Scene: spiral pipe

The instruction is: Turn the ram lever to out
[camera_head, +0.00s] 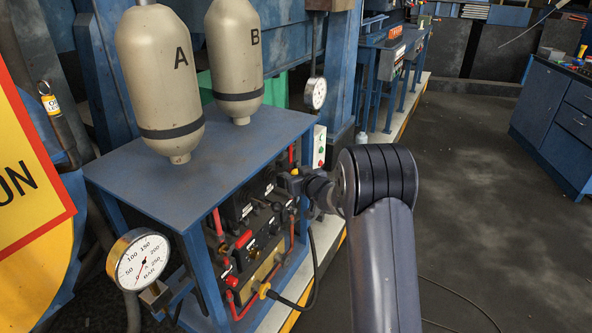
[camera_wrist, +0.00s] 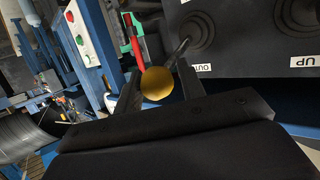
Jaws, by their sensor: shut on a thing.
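The ram lever (camera_wrist: 180,49) is a dark stick that rises from a round black rubber boot and ends in a yellow ball knob (camera_wrist: 157,82) in the wrist view. My gripper (camera_wrist: 160,88) has its two dark fingers on either side of the knob and is shut on it. An OUT label (camera_wrist: 201,67) is upside down beside the boot. The lever leans toward the picture's lower left.
A red handle (camera_wrist: 134,42) is close to the left finger. Another boot (camera_wrist: 297,12) with an UP label (camera_wrist: 303,57) is at the right. Blue stand (camera_head: 175,165) carries tanks A (camera_head: 160,85) and B (camera_head: 236,60). The floor (camera_head: 480,190) to the right is open.

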